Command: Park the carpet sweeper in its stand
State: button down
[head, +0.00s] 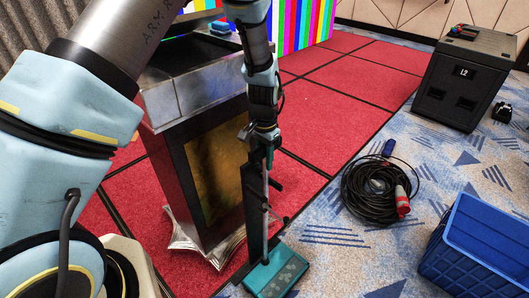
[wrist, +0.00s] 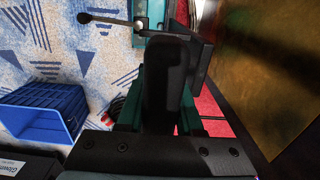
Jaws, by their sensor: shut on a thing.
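The carpet sweeper has a flat teal head (head: 277,275) low by the carpet and a thin grey pole (head: 265,215) rising almost upright. My gripper (head: 264,137) is shut on the top of its handle. The dark handle grip (wrist: 168,75) fills the middle of the wrist view, and part of the teal head (wrist: 146,14) shows beyond it. The stand is a black upright post (head: 252,212) with short pegs, close beside the pole; it also shows in the wrist view (wrist: 200,50). I cannot tell whether the pole touches the stand or whether the head rests on its base.
A lectern (head: 182,170) with a gold panel stands just left of the stand. A coiled black cable (head: 370,190) lies on the patterned carpet to the right. A blue crate (head: 475,250) and a black case (head: 462,85) stand farther right. Carpet between crate and sweeper is clear.

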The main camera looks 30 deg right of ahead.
jog(key=c, duration=1)
grip_release()
jog(key=shift+f, duration=0.1)
jog(key=o, duration=0.4)
jog(key=shift+o, duration=0.2)
notch_tip(320, 180, up, 12)
jog(key=b, duration=0.2)
jog(key=shift+b, duration=0.35)
